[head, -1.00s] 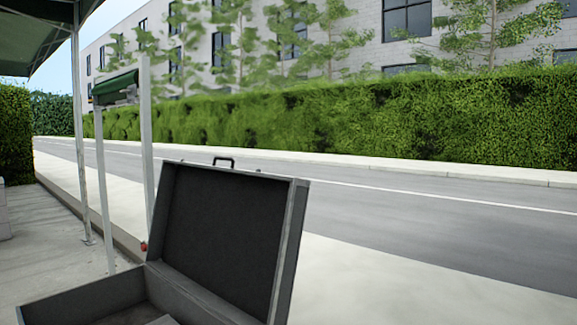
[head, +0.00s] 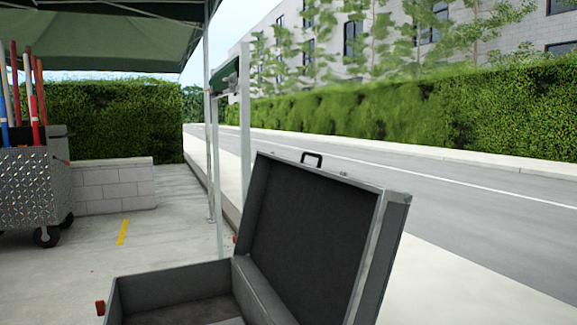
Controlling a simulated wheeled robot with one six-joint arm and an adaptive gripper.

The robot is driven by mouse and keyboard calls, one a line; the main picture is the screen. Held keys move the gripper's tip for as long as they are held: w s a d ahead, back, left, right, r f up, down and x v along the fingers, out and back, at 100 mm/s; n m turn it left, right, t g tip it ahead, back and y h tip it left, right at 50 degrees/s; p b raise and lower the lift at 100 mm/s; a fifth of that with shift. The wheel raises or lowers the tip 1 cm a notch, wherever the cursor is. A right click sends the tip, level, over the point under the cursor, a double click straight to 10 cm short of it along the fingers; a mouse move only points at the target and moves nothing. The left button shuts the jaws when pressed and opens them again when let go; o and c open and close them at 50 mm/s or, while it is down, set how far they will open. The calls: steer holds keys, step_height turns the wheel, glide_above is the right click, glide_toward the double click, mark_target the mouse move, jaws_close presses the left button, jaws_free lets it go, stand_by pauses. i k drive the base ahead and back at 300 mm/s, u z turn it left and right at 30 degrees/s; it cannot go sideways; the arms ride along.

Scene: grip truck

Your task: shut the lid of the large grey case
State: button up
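The large grey case (head: 181,281) stands open in the lower middle of the head view. Its lid (head: 312,228) is raised and leans back to the right, with its dark inner face showing. A black handle (head: 312,158) is on the lid's top edge. The part of the case's inside that shows is dark, with something paler at the bottom edge of the picture that I cannot make out. The near part of the case is cut off by the frame. My gripper is not in view.
A metal tread-plate cart (head: 30,188) on wheels holds red and blue poles at left. A low block wall (head: 113,184) is behind it. Thin canopy posts (head: 245,125) stand just beyond the case. Paving between cart and case is clear; a road (head: 450,195) runs right.

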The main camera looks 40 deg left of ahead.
mark_target(315, 245)
steer(key=u, duration=0.8)
steer(key=i, duration=0.8)
steer(key=u, duration=0.85)
